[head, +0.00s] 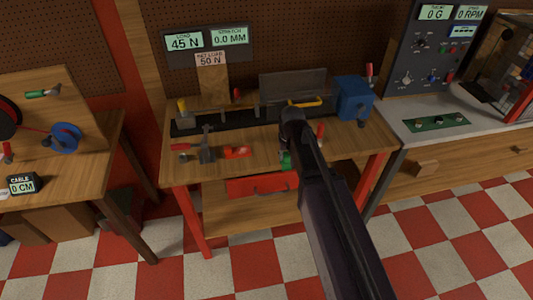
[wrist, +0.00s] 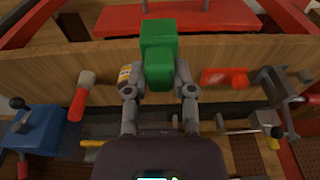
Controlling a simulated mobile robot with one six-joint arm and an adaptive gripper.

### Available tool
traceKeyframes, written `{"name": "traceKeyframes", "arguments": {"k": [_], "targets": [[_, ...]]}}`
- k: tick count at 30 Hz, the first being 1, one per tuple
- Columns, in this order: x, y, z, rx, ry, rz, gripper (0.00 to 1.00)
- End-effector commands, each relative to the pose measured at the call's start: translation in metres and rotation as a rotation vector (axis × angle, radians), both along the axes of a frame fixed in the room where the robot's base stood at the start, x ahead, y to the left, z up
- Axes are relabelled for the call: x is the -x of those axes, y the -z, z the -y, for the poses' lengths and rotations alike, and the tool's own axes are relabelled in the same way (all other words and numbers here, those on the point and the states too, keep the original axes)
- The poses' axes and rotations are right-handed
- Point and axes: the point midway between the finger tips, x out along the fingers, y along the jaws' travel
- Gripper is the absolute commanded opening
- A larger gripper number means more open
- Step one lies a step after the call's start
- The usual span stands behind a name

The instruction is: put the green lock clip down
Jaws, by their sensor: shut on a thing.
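The green lock clip (wrist: 159,45) is a blocky green piece, held between the fingers of my gripper (wrist: 159,90) in the wrist view. My gripper is shut on it, one grey finger on each side. The clip overlaps the front strip of the wooden bench top (wrist: 60,65) in that view, and its far end reaches toward the bench's front edge. I cannot tell whether it touches the wood. In the head view only a small green part of the clip (head: 286,159) shows beside my dark arm, which hides most of the gripper.
An orange-red part (head: 236,152) and a grey clamp (head: 207,150) lie left of the clip in the head view. A red-handled brush (wrist: 80,97) lies on its other side. A blue box (head: 354,98) stands at the bench's right. A red drawer (head: 262,186) is below.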

Motion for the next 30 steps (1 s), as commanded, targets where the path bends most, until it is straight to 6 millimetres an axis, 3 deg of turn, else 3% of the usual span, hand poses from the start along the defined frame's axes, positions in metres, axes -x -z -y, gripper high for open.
{"name": "traceKeyframes", "arguments": {"k": [8,22,30], "targets": [[0.001,0.001,-0.003,0.0,-0.003,0.0,0.0],[0.009,0.036,-0.034,0.0,-0.006,0.001,0.0],[0.011,0.04,-0.04,-0.001,-0.004,0.002,0.0]]}}
